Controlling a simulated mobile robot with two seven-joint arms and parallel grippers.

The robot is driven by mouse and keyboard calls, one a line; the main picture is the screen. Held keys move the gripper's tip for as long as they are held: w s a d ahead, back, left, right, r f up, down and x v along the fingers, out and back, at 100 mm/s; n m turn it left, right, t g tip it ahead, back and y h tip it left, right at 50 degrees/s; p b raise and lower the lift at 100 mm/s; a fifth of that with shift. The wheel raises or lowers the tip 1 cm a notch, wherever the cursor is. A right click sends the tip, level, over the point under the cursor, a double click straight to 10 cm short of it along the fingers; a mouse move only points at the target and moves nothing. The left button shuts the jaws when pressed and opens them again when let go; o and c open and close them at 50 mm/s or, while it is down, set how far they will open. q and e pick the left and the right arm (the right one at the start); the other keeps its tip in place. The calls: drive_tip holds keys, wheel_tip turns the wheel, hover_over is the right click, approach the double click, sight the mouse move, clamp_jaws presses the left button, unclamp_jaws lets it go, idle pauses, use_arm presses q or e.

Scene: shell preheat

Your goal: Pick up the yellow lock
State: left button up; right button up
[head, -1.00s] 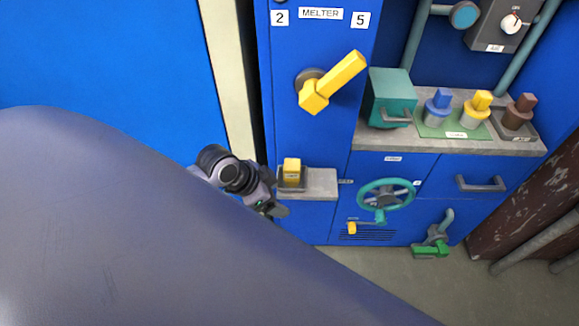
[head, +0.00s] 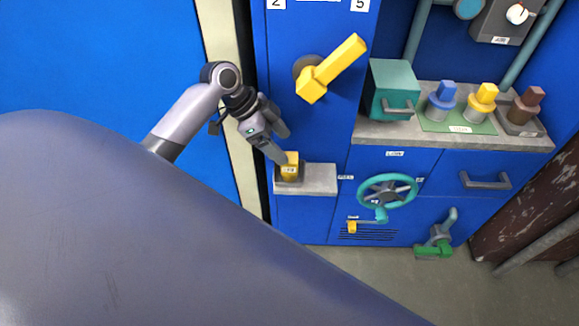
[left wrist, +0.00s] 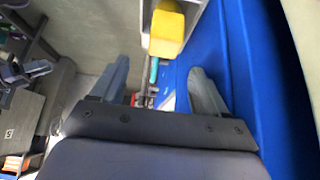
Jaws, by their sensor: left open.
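The yellow lock (head: 291,160) stands in a dark holder on a small grey shelf (head: 320,179) on the front of the blue melter cabinet. My left gripper (head: 283,145) is open, just above and to the left of the lock, with the lower finger close to it in the picture. I cannot tell whether they touch. In the left wrist view the lock (left wrist: 167,33) shows beyond the spread fingers of the gripper (left wrist: 160,80), and nothing is between them. My right gripper is not in view.
A yellow lever (head: 331,70) sticks out above the shelf. A grey counter (head: 400,131) carries a teal box (head: 391,82) and blue, yellow and brown plugs.

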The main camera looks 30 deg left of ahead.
sight(290, 157)
use_arm(q)
drive_tip(key=x, duration=0.4)
drive_tip(key=a+b+x, duration=0.1)
drive_tip(key=x, duration=0.1)
drive_tip(key=shift+s+d+f, duration=0.1)
drive_tip(key=shift+f, duration=0.45)
drive_tip(key=shift+c, duration=0.3)
drive_tip(key=c, duration=1)
